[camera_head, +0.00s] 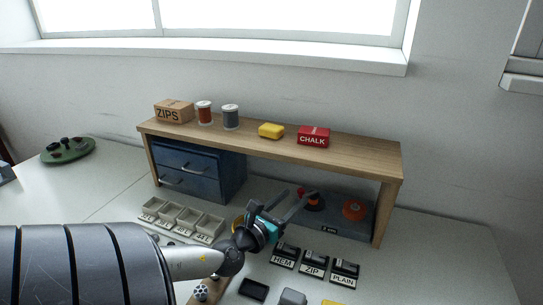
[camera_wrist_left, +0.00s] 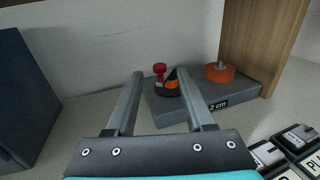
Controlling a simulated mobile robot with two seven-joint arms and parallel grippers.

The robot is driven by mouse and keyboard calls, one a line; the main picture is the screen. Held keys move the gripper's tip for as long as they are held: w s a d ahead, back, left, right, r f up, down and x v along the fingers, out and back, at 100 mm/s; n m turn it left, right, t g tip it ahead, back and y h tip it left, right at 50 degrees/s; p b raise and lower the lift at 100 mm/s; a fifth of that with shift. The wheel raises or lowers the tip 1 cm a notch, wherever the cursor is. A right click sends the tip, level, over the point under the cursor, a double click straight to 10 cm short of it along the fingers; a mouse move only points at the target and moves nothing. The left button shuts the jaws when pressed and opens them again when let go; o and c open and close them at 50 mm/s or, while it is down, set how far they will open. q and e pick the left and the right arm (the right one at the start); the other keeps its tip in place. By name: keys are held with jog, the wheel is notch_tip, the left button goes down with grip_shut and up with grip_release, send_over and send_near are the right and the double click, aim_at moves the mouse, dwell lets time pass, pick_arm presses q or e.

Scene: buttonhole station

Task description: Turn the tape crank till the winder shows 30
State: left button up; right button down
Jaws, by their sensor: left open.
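The tape winder is a grey base (camera_head: 340,226) under the right part of the shelf; it also shows in the left wrist view (camera_wrist_left: 223,92). Its small display (camera_wrist_left: 218,105) reads "2 cm". A crank with a red knob (camera_wrist_left: 159,69) stands on an orange and black disc (camera_wrist_left: 168,88) at the left of the base. An orange reel (camera_wrist_left: 219,72) sits at the right. My left gripper (camera_head: 302,193) is open and empty, its fingers pointing at the crank; in the left wrist view the knob shows between and beyond the fingertips (camera_wrist_left: 163,76). My right gripper is not in view.
A wooden shelf (camera_head: 370,160) spans above the winder, with its right leg (camera_head: 384,213) close by. A blue drawer unit (camera_head: 200,175) stands left under it. Labelled HEM, ZIP and PLAIN blocks (camera_head: 313,264) lie in front. A sectioned tray (camera_head: 182,220) is at the left.

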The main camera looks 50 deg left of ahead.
pick_arm(q)
jog(key=v, duration=0.6)
jog(key=shift+s+p, duration=0.25)
jog(key=shift+p, duration=0.15)
jog(key=shift+s+d, duration=0.1)
jog(key=shift+s, duration=0.4)
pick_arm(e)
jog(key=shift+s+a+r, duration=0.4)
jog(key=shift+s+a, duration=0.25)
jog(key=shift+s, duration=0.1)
